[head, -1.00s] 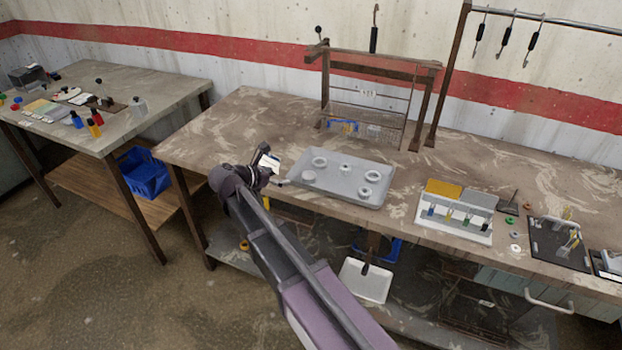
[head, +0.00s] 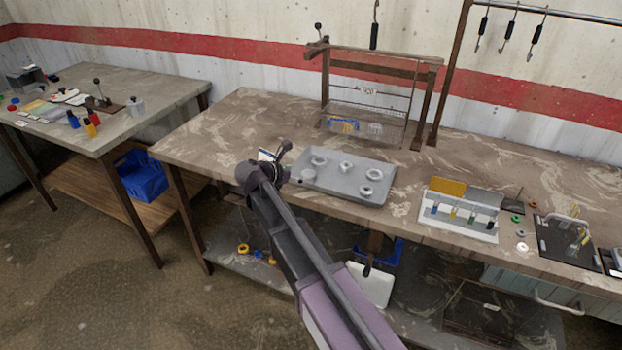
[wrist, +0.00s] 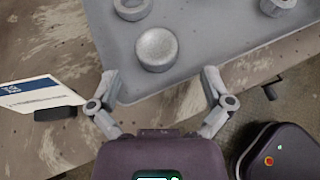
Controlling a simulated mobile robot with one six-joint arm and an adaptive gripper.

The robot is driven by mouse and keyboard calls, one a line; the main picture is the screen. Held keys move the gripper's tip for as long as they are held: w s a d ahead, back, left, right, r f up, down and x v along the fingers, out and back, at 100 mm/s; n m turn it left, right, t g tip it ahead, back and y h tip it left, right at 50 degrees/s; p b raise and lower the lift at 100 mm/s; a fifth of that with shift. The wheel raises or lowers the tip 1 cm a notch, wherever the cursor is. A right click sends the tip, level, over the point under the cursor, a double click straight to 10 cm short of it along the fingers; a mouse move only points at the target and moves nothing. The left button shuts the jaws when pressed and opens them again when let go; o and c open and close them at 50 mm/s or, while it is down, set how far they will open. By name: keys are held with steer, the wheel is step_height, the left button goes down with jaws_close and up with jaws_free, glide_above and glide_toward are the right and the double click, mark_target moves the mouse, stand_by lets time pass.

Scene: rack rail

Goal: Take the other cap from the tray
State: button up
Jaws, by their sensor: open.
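The grey tray (head: 338,185) lies on the brown workbench and holds several round grey pieces. A solid, shallow-dished round cap (wrist: 156,48) sits near the tray's edge in the wrist view; in the head view it is the cap (head: 308,176) at the tray's near left. My gripper (wrist: 160,79) is open and empty, its fingers spread either side of the tray's edge with the cap just beyond, apart from it. In the head view my gripper (head: 286,162) is at the tray's left end. A ring (head: 319,161) lies behind the cap, and it also shows in the wrist view (wrist: 131,8).
A white-and-blue card (wrist: 40,94) stands left of my gripper in a dark base. Other pieces (head: 346,167) lie further right in the tray. A wire rack frame (head: 368,95) stands behind. A vial holder (head: 456,220) is to the right. Bench left of the tray is mostly clear.

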mark_target(308, 174)
steer(key=shift+b+x, duration=1.2)
steer(key=shift+x, duration=0.8)
steer(key=shift+w+d+f, duration=0.2)
steer(key=shift+w+f, duration=0.2)
steer(key=shift+w, duration=0.05)
steer(key=c, duration=1)
